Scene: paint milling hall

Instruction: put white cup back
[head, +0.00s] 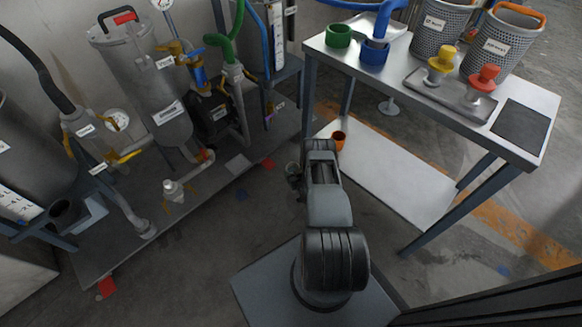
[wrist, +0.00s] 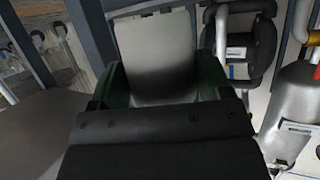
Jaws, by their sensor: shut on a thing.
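The white cup (wrist: 157,50) fills the space between the two dark green fingers of my gripper (wrist: 160,82) in the wrist view. Its pale, plain wall is pressed between them, and its lower part is hidden by the gripper body. In the head view my own arm hides the gripper and the cup. A green cup (head: 338,36) and a blue cup (head: 373,52) stand at the left end of the metal table (head: 420,116). An orange cup (head: 339,139) is low behind my arm, by the table's lower shelf.
A tray (head: 467,107) with a yellow-knobbed piece (head: 440,65) and a red-knobbed piece (head: 483,85) lies on the table. A dark square mat (head: 522,126) is bare at its right end. Mesh baskets (head: 487,45) stand behind. Tanks and pipes (head: 150,90) crowd the left.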

